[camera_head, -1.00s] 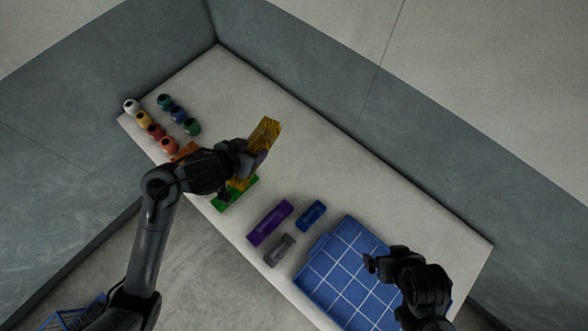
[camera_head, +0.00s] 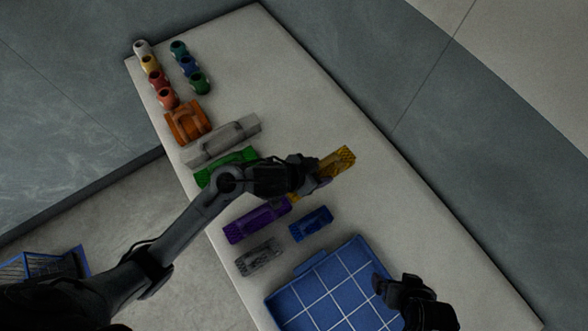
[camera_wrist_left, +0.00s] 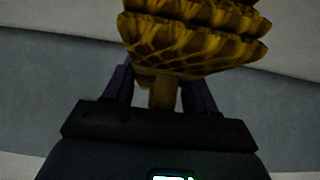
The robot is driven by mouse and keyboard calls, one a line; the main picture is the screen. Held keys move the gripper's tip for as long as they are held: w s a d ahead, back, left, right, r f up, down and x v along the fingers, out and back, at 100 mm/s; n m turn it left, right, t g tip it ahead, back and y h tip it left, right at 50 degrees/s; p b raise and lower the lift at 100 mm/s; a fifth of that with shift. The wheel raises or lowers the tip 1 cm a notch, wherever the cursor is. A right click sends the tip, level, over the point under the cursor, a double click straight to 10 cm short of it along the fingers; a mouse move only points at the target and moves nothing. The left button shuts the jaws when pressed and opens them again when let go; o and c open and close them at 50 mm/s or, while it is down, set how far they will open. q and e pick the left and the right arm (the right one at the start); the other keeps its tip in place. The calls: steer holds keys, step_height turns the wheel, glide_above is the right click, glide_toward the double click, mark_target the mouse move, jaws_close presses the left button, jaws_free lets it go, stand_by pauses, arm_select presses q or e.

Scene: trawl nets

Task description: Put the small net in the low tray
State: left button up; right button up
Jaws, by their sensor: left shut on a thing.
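A yellow net (camera_head: 340,160) is held in my left gripper (camera_head: 316,181), which is shut on it. In the left wrist view the yellow net (camera_wrist_left: 195,35) shows ruffled mesh layers, with a narrow stem between the fingers. The low tray (camera_head: 325,285) is blue with a white grid; its visible part is empty. The left gripper is above the table, up and to the right of the purple net and apart from the tray. My right gripper (camera_head: 380,282) overlaps the tray's right side in the picture; its jaw opening is unclear.
Purple (camera_head: 256,221), blue (camera_head: 311,223) and grey (camera_head: 260,258) bundles lie near the tray. Green (camera_head: 222,166), pale (camera_head: 220,142) and orange (camera_head: 187,124) bundles lie farther up. Several coloured round spools stand at the far end. The table's right side is clear.

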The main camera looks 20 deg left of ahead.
arm_select(q)
steer(key=shift+f, duration=0.5)
steer(key=shift+w+a+f+b, duration=0.15)
steer(key=shift+a+f+b, duration=0.1)
steer(key=shift+a+b, duration=0.05)
steer(key=w+a+f, duration=0.1)
steer(key=a+f, duration=0.1)
steer(key=a, duration=0.1)
steer(key=w+a+f+b, duration=0.1)
steer(key=w+a+f, duration=0.1)
steer(key=a, duration=0.1)
steer(key=w+a+f+b, duration=0.1)
steer(key=a+f, duration=0.1)
steer(key=a, duration=0.1)
steer(key=shift+w+a+f, duration=0.2)
steer(key=shift+w+a, duration=0.2)
steer(key=shift+f+b, duration=0.9)
steer(key=shift+f, duration=1.1)
arm_select(e)
steer(key=shift+f, duration=2.45)
arm_select(q)
steer(key=shift+f, duration=0.15)
steer(key=o, duration=1.2)
